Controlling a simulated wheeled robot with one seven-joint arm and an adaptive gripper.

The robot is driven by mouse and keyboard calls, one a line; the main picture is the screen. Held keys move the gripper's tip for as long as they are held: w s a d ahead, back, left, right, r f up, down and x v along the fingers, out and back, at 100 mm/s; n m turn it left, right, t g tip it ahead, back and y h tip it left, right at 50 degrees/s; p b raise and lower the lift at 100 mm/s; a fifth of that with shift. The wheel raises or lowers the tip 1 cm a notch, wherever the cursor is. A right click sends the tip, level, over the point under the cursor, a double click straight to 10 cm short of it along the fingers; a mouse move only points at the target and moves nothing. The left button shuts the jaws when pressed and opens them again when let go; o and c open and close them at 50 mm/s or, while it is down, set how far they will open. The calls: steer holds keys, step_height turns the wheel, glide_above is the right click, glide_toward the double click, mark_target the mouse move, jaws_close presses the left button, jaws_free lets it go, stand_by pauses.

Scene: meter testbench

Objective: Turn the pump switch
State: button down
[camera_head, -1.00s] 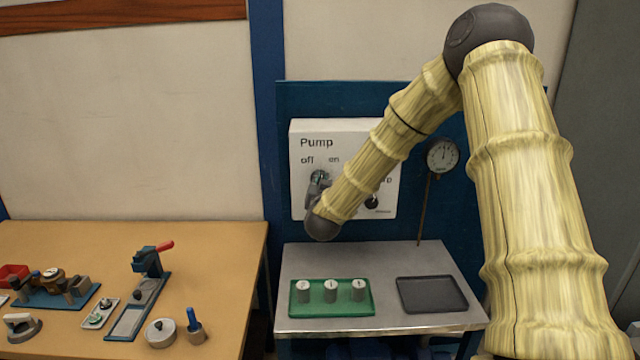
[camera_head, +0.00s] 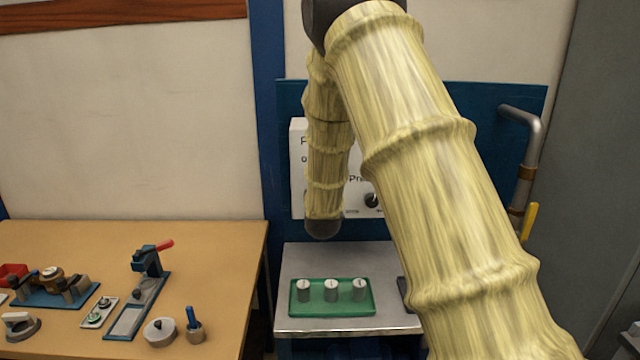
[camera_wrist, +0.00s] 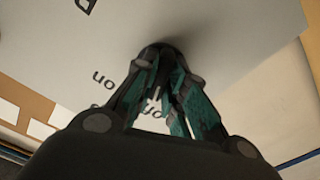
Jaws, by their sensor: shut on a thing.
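The white pump panel (camera_head: 297,178) is on the blue backboard, mostly hidden behind my arm in the head view. It also shows in the wrist view (camera_wrist: 230,20), with the word "on" to the left of the switch and another label partly covered by my fingers. The pump switch (camera_wrist: 160,49) is a dark knob, largely covered by my fingertips. My gripper (camera_wrist: 166,68) is at the panel with both fingers closed in around the knob. The head view hides the gripper and the switch behind my forearm. The knob's exact angle cannot be told.
A second dark knob (camera_head: 371,199) is on the panel's lower right. Below, a metal table (camera_head: 300,325) bears a green tray (camera_head: 330,309) with several grey weights. A pipe (camera_head: 528,150) with a yellow lever (camera_head: 530,221) stands at right. A wooden bench (camera_head: 215,240) with tools is at left.

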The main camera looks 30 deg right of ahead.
steer(key=shift+f+n, duration=0.1)
steer(key=shift+n, duration=0.4)
steer(key=c, duration=1.5)
jaws_free()
steer(key=shift+o, duration=0.2)
steer(key=shift+s, duration=0.1)
steer(key=v, duration=1.2)
steer(key=shift+d, duration=0.1)
